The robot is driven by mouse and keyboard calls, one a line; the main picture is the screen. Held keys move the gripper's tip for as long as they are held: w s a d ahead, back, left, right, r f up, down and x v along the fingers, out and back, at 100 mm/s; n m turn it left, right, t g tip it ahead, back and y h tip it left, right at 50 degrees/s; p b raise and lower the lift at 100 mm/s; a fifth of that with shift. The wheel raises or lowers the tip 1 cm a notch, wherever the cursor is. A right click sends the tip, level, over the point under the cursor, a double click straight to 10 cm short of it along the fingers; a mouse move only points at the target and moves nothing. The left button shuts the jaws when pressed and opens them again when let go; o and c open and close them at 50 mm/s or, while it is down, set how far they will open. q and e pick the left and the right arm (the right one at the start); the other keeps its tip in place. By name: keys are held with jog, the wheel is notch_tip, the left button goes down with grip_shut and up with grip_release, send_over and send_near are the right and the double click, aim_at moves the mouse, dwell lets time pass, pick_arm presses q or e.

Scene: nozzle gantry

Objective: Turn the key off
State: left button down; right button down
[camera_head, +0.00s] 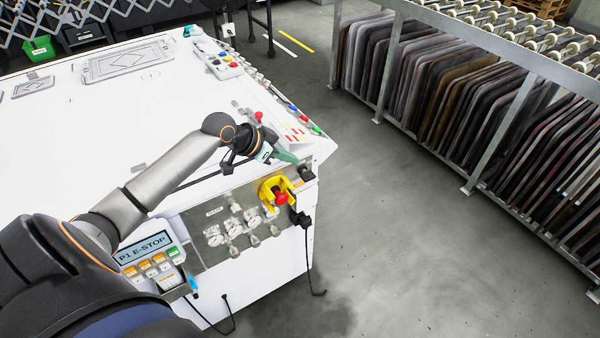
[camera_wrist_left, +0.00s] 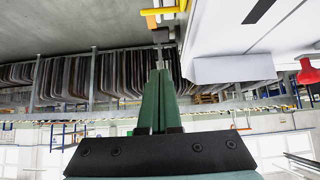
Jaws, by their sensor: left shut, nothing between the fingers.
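My left gripper (camera_head: 288,157) has green fingers that are shut with nothing between them. It hangs over the front right corner of the white machine (camera_head: 200,115). In the left wrist view, the two fingers (camera_wrist_left: 160,72) lie against each other. A small dark part (camera_wrist_left: 160,36) shows just beyond their tips. In the head view, a small black part (camera_head: 306,174) sits on the machine's front just below the fingertips. I cannot tell whether it is the key switch. No key is clearly readable. My right gripper is not in view.
A red emergency button on a yellow mount (camera_head: 279,193) sits below the gripper, beside several gauges (camera_head: 233,229). A keypad reading P1 E-STOP (camera_head: 152,262) is at the lower left. A rack of dark mats (camera_head: 440,90) stands right, with open floor (camera_head: 400,220) between.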

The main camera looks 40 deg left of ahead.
aim_at(309, 176)
pick_arm(q)
jog(key=w+f, duration=0.1)
jog(key=f, duration=0.1)
jog(key=w+f, duration=0.1)
jog(key=f, duration=0.1)
jog(key=w+d+f, duration=0.1)
jog(key=f, duration=0.1)
jog(key=shift+d+f, duration=0.1)
jog(key=shift+f, duration=0.55)
